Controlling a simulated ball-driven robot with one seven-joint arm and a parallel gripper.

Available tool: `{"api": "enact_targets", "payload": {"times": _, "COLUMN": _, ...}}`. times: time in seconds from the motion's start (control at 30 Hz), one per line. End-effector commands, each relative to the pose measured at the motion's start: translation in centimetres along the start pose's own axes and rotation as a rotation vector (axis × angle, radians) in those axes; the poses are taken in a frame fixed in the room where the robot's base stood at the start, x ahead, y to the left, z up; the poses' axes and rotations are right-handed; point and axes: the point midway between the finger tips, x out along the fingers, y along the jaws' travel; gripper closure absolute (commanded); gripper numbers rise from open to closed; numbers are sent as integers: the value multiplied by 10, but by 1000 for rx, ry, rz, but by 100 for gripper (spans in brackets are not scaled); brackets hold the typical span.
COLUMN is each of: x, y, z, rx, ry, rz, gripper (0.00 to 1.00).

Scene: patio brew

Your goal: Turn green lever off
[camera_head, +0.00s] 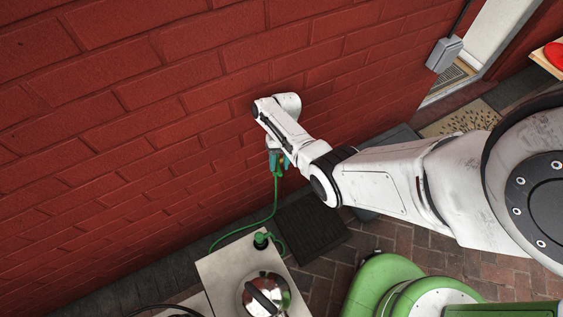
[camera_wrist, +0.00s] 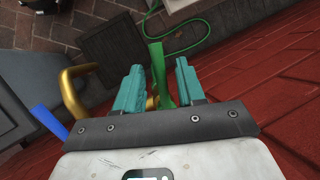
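The green lever (camera_wrist: 160,82) stands between the two teal fingers of my gripper (camera_wrist: 159,66) in the wrist view. The fingers are apart, with a visible gap on each side of the lever, so my gripper is open around it. In the head view my gripper (camera_head: 279,160) is at the brick wall, just above the top of the green hose (camera_head: 262,220). There the lever is too small and too covered to make out clearly. A brass pipe (camera_wrist: 68,88) curves left of the fingers in the wrist view. A blue lever (camera_wrist: 48,121) sticks out at the lower left.
The red brick wall (camera_head: 130,110) is close beside my gripper. Below stand a pale-topped counter (camera_head: 220,272) with a shiny metal lid (camera_head: 284,293), and green rounded furniture (camera_head: 378,282). A dark mat (camera_head: 310,229) lies on the brick paving. A grey box (camera_head: 444,54) is on the wall.

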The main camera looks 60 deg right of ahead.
Motion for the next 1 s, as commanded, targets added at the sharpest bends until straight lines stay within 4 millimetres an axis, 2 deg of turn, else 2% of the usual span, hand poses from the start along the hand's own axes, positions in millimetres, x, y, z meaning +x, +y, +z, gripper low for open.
{"api": "enact_targets", "payload": {"times": 0.17, "x": -12, "y": -3, "z": 4, "rx": -1, "ry": 2, "rz": 0, "gripper": 61}}
{"api": "enact_targets", "payload": {"times": 0.27, "x": -26, "y": -6, "z": 10, "rx": -1, "ry": 4, "rz": -1, "gripper": 61}}
{"api": "enact_targets", "payload": {"times": 0.8, "x": -72, "y": 10, "z": 80, "rx": 0, "ry": 1, "rz": 1, "gripper": 61}}
{"api": "enact_targets", "payload": {"times": 1.0, "x": -76, "y": 25, "z": 114, "rx": 0, "ry": 0, "rz": 1, "gripper": 61}}
